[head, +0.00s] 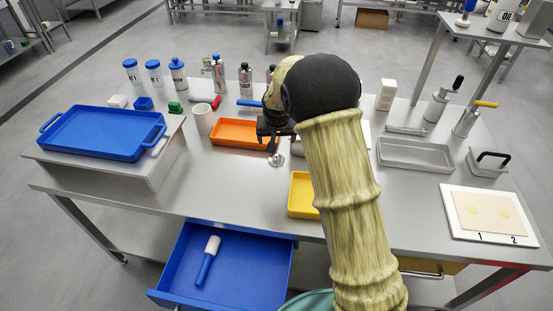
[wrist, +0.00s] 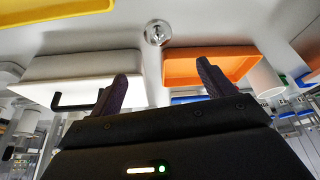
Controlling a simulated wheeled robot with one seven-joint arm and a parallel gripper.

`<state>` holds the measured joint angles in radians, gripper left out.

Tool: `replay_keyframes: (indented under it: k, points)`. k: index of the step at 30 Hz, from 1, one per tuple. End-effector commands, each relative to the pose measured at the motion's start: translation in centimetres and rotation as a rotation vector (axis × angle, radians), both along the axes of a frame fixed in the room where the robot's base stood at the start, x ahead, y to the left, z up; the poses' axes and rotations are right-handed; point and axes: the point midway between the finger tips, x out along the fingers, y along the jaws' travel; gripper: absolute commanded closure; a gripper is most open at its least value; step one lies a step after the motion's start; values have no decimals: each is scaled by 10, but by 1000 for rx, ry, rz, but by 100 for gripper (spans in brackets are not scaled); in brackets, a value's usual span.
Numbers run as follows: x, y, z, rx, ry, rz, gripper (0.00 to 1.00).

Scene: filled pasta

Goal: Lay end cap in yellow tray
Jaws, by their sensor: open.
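The end cap (head: 277,160) is a small round shiny metal piece on the grey table, just in front of the orange tray. It also shows in the wrist view (wrist: 157,33), beyond my fingertips and between them in the picture. The yellow tray (head: 302,192) sits near the table's front edge, partly hidden by my arm. Its edge shows in the wrist view (wrist: 60,10) at the top left. My gripper (head: 272,146) is open and empty, close to the end cap and apart from it. In the wrist view, both fingers (wrist: 163,82) are spread with nothing between them.
The orange tray (head: 237,133) and a white cup (head: 203,119) stand to the left. A blue tray (head: 103,133) rests on a raised stand. A grey metal tray (head: 413,153) is at right. An open blue drawer (head: 262,262) juts out in front, holding a white-and-blue tool (head: 207,262).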

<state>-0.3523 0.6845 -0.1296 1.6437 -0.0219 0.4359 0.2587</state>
Motion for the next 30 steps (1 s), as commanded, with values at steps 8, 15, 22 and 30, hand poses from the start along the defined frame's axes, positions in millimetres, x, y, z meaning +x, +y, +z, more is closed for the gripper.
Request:
replay_keyframes:
  k: [8,15,22,30]
  points:
    - [19,0,-46,-1,2,0,19]
    - [31,0,-76,0,0,0,19]
    - [33,0,-79,0,-1,0,19]
    - [35,0,-88,-1,2,0,19]
